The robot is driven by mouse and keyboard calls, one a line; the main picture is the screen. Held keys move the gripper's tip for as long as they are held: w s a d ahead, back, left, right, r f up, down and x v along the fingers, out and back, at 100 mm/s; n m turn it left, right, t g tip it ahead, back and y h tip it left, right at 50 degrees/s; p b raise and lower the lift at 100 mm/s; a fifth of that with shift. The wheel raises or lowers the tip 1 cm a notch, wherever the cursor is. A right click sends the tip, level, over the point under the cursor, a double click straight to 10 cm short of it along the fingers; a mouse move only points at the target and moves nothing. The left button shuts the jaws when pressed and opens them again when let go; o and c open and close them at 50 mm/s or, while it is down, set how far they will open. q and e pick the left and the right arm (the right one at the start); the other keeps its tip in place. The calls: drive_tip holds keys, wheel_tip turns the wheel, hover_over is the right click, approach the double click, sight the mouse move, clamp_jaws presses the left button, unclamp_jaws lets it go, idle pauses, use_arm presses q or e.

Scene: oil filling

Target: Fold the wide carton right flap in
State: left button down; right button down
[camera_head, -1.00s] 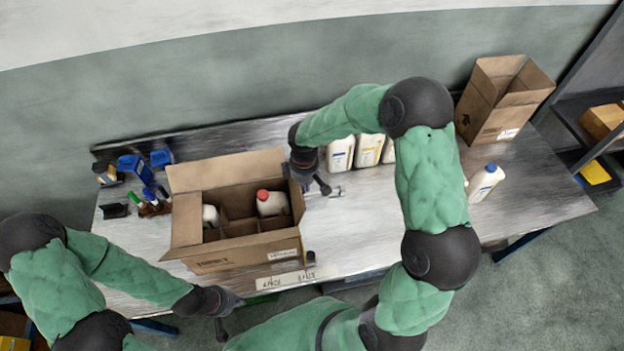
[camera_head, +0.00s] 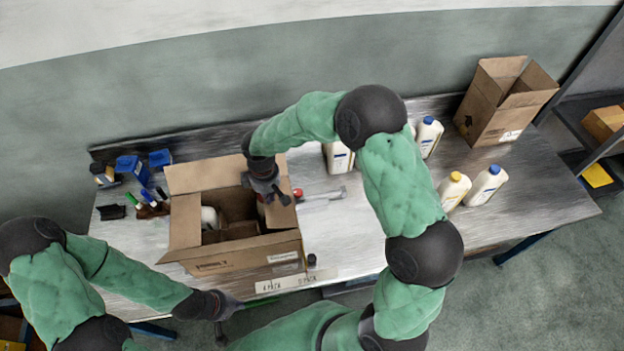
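The wide carton (camera_head: 240,258) stands open-topped on the left half of the table. Its back flap (camera_head: 205,176) and left flap (camera_head: 184,222) lean outward. A white bottle (camera_head: 209,217) shows inside at left. My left gripper (camera_head: 221,335) is off the table's front edge, away from the carton.
White bottles (camera_head: 339,159) (camera_head: 429,137) (camera_head: 453,190) (camera_head: 485,185) stand to the right. A tall open carton (camera_head: 492,105) is at the back right. Blue boxes (camera_head: 132,166) and markers (camera_head: 146,196) are at left.

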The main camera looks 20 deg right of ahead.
drive_tip(key=shift+f, duration=0.2)
drive_tip(key=shift+f+b, duration=1.25)
drive_tip(key=shift+f, duration=0.15)
drive_tip(key=shift+r, duration=0.1)
wheel_tip(320, 180, up, 11)
drive_tip(key=p, duration=0.7)
